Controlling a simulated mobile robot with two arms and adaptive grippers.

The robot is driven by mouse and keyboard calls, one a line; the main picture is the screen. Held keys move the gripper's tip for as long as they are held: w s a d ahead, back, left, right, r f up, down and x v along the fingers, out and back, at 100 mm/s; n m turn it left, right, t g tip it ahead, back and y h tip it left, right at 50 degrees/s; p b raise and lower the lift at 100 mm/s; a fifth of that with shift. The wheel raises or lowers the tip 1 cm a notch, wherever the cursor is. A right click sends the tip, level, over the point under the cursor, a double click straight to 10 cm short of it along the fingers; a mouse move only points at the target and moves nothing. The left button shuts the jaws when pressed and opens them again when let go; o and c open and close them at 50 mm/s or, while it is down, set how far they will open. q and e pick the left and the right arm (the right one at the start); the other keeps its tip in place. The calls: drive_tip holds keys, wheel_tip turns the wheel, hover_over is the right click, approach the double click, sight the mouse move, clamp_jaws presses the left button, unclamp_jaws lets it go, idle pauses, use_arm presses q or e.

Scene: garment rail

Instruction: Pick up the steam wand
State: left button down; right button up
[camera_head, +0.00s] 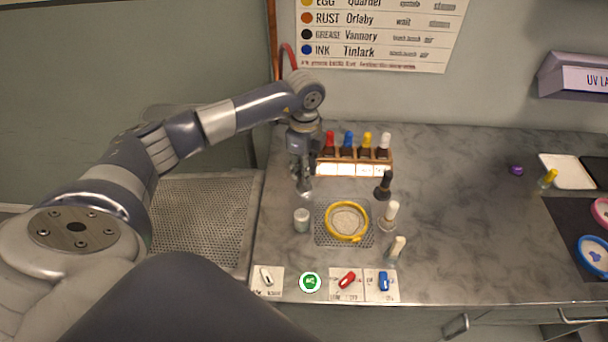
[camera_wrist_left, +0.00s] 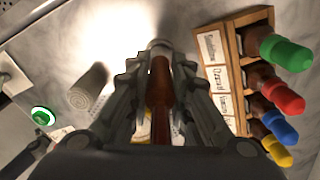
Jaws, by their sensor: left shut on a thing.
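The steam wand (camera_wrist_left: 159,88) shows in the left wrist view as a reddish-brown rod with a pale metal end. My left gripper (camera_wrist_left: 157,70) is shut on it, with one finger on each side of the rod. In the head view my left gripper (camera_head: 302,160) points down just left of the bottle rack, and the wand's silvery tip (camera_head: 305,190) shows below the fingers, above the counter. A red hose (camera_head: 289,52) rises behind the wrist. The rest of the wand is hidden by the fingers. My right gripper is not in view.
A wooden rack (camera_wrist_left: 236,75) of capped bottles stands close beside the gripper. A small pale cup (camera_head: 301,219), a yellow hoop (camera_head: 346,238) and several upright tools, one black (camera_head: 384,186), stand in front. Switches line the front edge. The counter's right middle is mostly clear.

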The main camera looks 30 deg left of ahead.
use_arm(q)
drive_tip(key=shift+r, duration=0.2)
wheel_tip(320, 180, up, 8)
drive_tip(key=b, duration=0.2)
drive_tip(key=shift+r+b, duration=0.25)
drive_tip(key=shift+b, duration=0.05)
drive_tip(key=shift+r, duration=0.6)
drive_tip(key=shift+d, duration=0.1)
